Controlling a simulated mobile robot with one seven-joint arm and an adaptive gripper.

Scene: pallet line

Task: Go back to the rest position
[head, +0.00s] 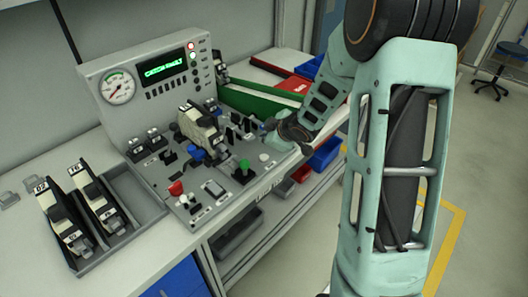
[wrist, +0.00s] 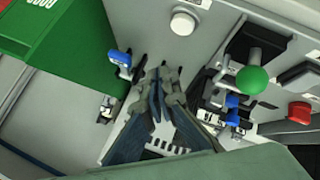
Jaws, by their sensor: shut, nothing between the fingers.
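My gripper (wrist: 165,78) is shut and empty in the wrist view, with its fingertips close above the grey control panel (wrist: 215,60). Whether it touches the panel, I cannot tell. In the head view my arm reaches down from the upper right to the right end of the panel (head: 225,215). The fingers are small and partly hidden there. A blue-topped switch (wrist: 122,62) is just left of the fingertips. A green knob (wrist: 252,79) and a red button (wrist: 299,111) are to their right, and a white round button (wrist: 183,22) is above them.
The console has a lit green screen (head: 164,68) and a gauge (head: 118,88). A grey tray (head: 145,205) holds labelled modules at left. Green (head: 250,104) and red bins lie behind my wrist. A shelf with bins is under the bench.

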